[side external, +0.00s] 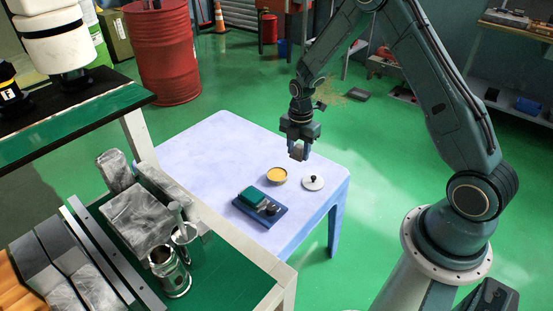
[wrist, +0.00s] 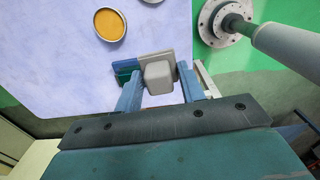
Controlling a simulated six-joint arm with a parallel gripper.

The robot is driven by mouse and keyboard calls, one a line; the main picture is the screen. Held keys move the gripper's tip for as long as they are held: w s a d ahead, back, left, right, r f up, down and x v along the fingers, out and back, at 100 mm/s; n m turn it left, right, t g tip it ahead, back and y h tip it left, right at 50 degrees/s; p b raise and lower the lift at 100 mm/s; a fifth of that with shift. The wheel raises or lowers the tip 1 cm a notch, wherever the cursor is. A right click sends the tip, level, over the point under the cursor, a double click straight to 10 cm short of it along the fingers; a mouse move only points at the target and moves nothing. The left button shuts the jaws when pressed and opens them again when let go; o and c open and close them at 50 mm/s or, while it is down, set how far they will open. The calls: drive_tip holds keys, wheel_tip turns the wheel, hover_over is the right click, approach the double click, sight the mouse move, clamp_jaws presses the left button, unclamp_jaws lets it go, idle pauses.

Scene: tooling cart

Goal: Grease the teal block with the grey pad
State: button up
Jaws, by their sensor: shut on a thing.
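My gripper (side external: 299,150) is shut on the grey pad (wrist: 158,74), a rounded block that shows between the two blue fingers in the wrist view. My gripper holds it above the table, clear of the tabletop. The teal block (side external: 253,196) sits on a dark blue base (side external: 245,211) near the front of the table, left of and below my gripper in the side view. In the wrist view the pad and left finger partly hide the block and base. A round tin of yellow-orange grease (side external: 277,176) stands open behind the base; it also shows in the wrist view (wrist: 109,24).
A white lid with a dark knob (side external: 313,183) lies right of the tin. Small dark parts (side external: 271,208) sit on the base's right end. A green-topped cart (side external: 222,268) with metal blocks and cans stands at the front left. The back of the pale table (side external: 215,145) is clear.

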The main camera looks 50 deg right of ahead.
drive_tip(key=shift+w+d+f, duration=0.2)
drive_tip(key=shift+w+f, duration=0.25)
drive_tip(key=shift+w, duration=0.2)
approach(277, 175)
drive_tip(key=shift+a, duration=0.1)
drive_tip(key=shift+f, duration=0.1)
idle(0.3)
drive_tip(key=shift+f, duration=2.85)
drive_tip(key=shift+f, duration=0.5)
idle(0.6)
drive_tip(key=shift+r, duration=0.15)
wheel_tip(277, 175, up, 7)
idle(1.0)
drive_tip(key=shift+a, duration=0.1)
idle(0.5)
